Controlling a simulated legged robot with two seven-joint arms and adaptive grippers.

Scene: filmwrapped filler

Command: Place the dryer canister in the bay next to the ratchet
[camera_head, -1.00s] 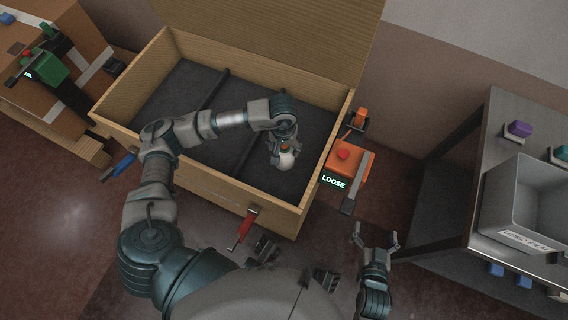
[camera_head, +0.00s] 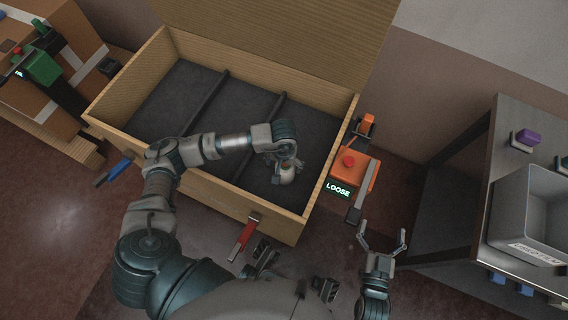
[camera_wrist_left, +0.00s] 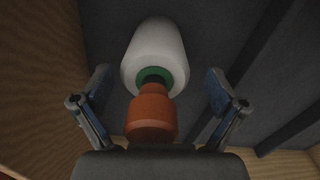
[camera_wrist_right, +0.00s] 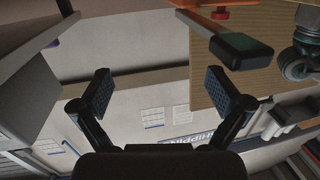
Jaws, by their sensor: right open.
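The dryer canister (camera_wrist_left: 155,55) has a white body, a green ring and an orange cap. In the left wrist view its cap points back toward my left gripper (camera_wrist_left: 160,100), whose fingers are open on either side with gaps showing. In the head view the canister (camera_head: 285,177) is in the right bay (camera_head: 312,125) of the wooden crate, below my left gripper (camera_head: 284,163); I cannot tell whether it rests on the floor. An orange ratchet-like device (camera_head: 352,172) with a red knob and a LOOSE display is outside the right wall. My right gripper (camera_head: 382,242) is open and empty.
Two dark dividers (camera_head: 205,100) split the crate (camera_head: 130,85) into three bays; the others look empty. A red handle (camera_head: 243,236) and a blue handle (camera_head: 114,171) sit at its front. A shelf with a grey bin (camera_head: 530,205) stands right, cartons (camera_head: 60,65) left.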

